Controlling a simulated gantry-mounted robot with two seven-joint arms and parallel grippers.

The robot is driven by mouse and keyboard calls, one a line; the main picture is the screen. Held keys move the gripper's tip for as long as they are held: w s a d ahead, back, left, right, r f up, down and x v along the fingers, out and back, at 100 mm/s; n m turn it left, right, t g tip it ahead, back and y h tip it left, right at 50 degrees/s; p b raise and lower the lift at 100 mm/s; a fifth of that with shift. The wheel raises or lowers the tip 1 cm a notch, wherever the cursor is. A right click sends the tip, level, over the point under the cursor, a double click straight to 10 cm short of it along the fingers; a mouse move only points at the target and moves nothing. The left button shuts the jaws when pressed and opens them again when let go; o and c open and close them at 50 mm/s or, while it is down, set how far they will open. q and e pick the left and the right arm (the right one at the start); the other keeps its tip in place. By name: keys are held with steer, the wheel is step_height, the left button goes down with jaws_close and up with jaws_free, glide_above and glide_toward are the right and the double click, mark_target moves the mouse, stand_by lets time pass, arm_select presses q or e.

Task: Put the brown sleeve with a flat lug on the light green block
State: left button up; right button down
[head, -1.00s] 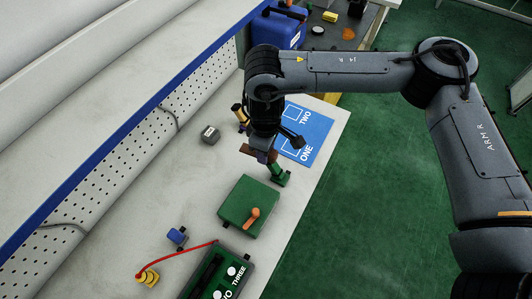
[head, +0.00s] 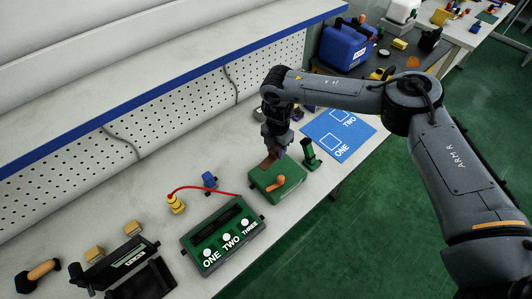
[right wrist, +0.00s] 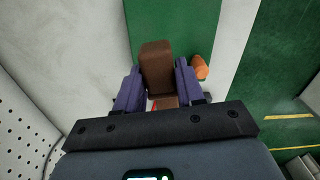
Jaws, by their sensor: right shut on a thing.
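My right gripper (head: 276,152) is shut on the brown sleeve with a flat lug (head: 268,163), just over the far left part of a green block (head: 284,191). In the right wrist view the brown sleeve (right wrist: 157,68) stands between the two purple fingers (right wrist: 158,92), with its flat lug up the picture. The green block (right wrist: 180,18) lies behind it, and an orange handle (right wrist: 200,68) shows beside the right finger. I cannot tell whether the sleeve touches the block. My left gripper is not in view.
A dark green upright part (head: 309,153) stands close right of the block. A blue mat (head: 336,131) marked ONE and TWO lies beyond.

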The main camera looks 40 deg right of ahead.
steer(key=shift+s+d+f, duration=0.15)
steer(key=shift+s+f, duration=0.1)
steer(key=shift+f, duration=0.3)
steer(key=shift+s+f, duration=0.25)
steer(key=shift+f, duration=0.05)
steer(key=shift+w+d, duration=0.2)
steer(key=shift+w, duration=0.1)
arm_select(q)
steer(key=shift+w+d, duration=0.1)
arm_select(e)
steer(key=shift+s, duration=0.15)
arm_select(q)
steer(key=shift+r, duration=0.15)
arm_select(e)
steer(key=shift+p, duration=0.5)
steer(key=b, duration=0.2)
glide_above(278, 169)
step_height(278, 169, down, 4)
steer(key=shift+f, duration=0.9)
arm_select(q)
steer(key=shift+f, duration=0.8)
